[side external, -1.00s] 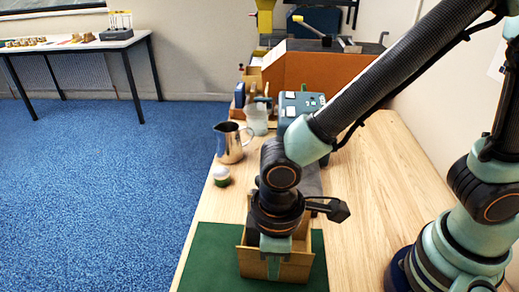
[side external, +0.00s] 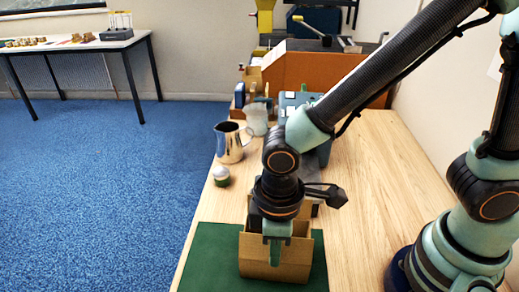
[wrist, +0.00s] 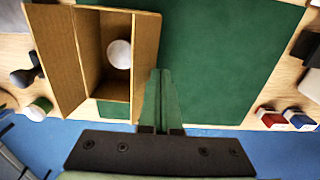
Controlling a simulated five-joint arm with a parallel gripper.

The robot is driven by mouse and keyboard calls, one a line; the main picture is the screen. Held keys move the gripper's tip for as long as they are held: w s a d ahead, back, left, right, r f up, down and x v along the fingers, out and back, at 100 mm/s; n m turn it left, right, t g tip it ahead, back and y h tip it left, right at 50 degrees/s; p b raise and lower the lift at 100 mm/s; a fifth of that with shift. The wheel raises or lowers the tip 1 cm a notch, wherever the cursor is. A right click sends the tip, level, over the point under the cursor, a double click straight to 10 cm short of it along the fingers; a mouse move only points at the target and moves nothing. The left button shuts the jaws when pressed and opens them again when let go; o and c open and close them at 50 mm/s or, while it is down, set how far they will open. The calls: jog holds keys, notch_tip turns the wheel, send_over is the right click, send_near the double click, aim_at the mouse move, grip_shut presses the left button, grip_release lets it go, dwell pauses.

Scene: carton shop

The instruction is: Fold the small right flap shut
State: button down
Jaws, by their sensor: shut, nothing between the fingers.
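The open carton (side external: 252,262) stands on the green mat (side external: 205,262). In the wrist view, I look down into the carton (wrist: 90,60), and a white round object (wrist: 119,54) lies inside. A wide brown panel (wrist: 56,60) leans outward on the left. A narrower panel (wrist: 147,50) stands nearly upright along the right side. Whether it is the small right flap or the wall is hard to tell. My gripper (side external: 274,262) is shut and empty, low in front of the carton's near face. In the wrist view my gripper (wrist: 158,75) is just right of the narrow panel, touching or nearly so.
A steel jug (side external: 231,143) and a small white-and-green item (side external: 221,176) stand on the table's left side. A blue-grey box (side external: 318,150) is behind my arm. Red and blue items (wrist: 299,119) lie off the mat. The mat's right part is bare.

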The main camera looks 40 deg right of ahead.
jog(key=shift+w+d, duration=0.65)
jog(key=shift+d, duration=0.1)
jog(key=shift+w+d, duration=0.1)
jog(key=shift+w+d+f, duration=0.25)
jog(key=shift+f, duration=0.05)
jog(key=shift+r, duration=3.55)
